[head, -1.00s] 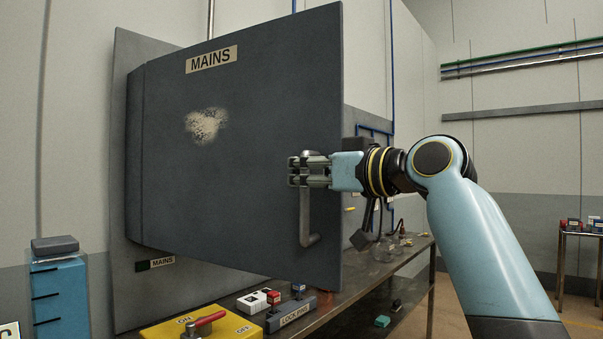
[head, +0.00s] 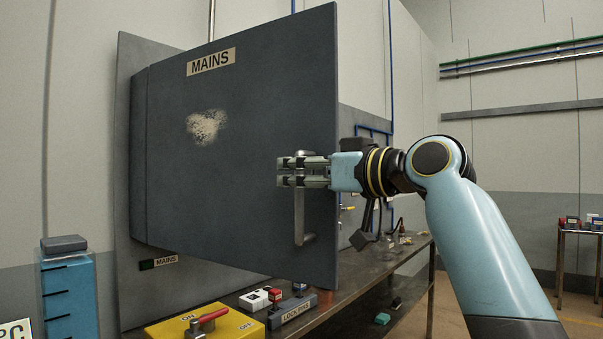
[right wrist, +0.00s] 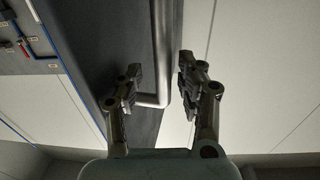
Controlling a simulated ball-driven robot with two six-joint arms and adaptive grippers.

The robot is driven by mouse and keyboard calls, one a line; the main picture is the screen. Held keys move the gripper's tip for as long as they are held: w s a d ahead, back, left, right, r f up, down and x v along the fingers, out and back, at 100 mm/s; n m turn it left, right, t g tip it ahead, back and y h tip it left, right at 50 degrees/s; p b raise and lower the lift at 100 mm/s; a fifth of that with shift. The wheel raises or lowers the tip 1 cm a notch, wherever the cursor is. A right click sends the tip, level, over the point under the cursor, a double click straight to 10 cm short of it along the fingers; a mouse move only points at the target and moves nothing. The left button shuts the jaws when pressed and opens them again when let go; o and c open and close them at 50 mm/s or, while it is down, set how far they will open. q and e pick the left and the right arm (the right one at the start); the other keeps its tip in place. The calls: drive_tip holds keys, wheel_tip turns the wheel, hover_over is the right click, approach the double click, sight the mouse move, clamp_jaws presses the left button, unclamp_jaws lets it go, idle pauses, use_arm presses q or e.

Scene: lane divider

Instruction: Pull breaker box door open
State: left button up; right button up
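The breaker box door (head: 230,120), dark grey with a MAINS label and a worn pale patch, stands ajar in the head view. Its free edge is on the right and away from the back plate. A grey bar handle (head: 299,215) runs upright near that edge. My right gripper (head: 284,172) is at the handle's upper part, its fingers reaching left across it. In the right wrist view the fingers (right wrist: 160,88) are spread, with the handle (right wrist: 162,45) showing between them and gaps visible. Firm contact cannot be seen. My left gripper is not in view.
A metal bench (head: 365,285) runs below the door. On it are a yellow box with a red switch (head: 205,322) and a lock pins block (head: 292,311). A blue container (head: 68,295) stands at left. A small table (head: 574,232) is far right.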

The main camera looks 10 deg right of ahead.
drive_tip(key=shift+w+a, duration=0.1)
drive_tip(key=shift+a, duration=0.05)
drive_tip(key=v, duration=1.2)
